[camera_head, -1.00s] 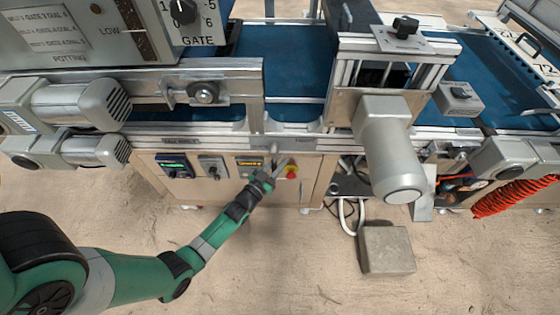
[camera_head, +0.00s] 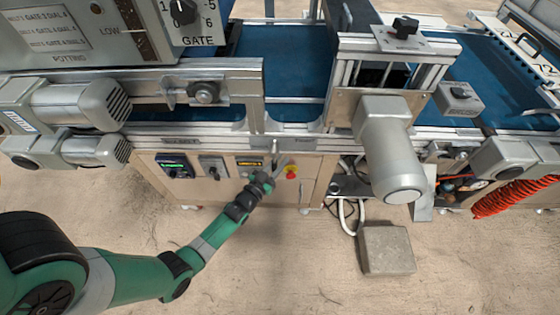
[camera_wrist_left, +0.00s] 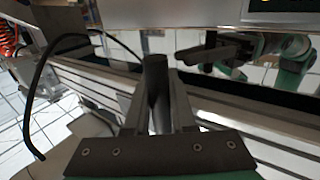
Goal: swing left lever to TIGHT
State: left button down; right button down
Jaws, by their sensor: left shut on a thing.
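My left gripper (camera_head: 281,161) reaches up to the front rail of the machine, above the front control panel. In the left wrist view it (camera_wrist_left: 158,122) is shut on a dark, round lever handle (camera_wrist_left: 156,80), which stands up between the two fingers. In the head view a small upright grey lever (camera_head: 274,146) shows on the rail just above the fingertips. The lever's pivot is hidden, and small labels on the rail beside it are too small to read.
The front panel carries a red button (camera_head: 291,170), a switch (camera_head: 212,167) and displays, close below the gripper. A large grey motor (camera_head: 385,150) juts out to the right. A blue belt (camera_head: 285,60) runs behind the rail. The floor in front is mostly clear.

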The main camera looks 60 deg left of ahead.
pick_arm(q)
jog(key=w+n+b, duration=0.1)
jog(key=b, duration=0.1)
jog(key=d+n+t+y+b, duration=0.1)
jog(key=b, duration=0.1)
jog(key=shift+w+r+n+b, duration=0.3)
jog(key=shift+w+b, duration=0.05)
jog(key=shift+w, duration=0.05)
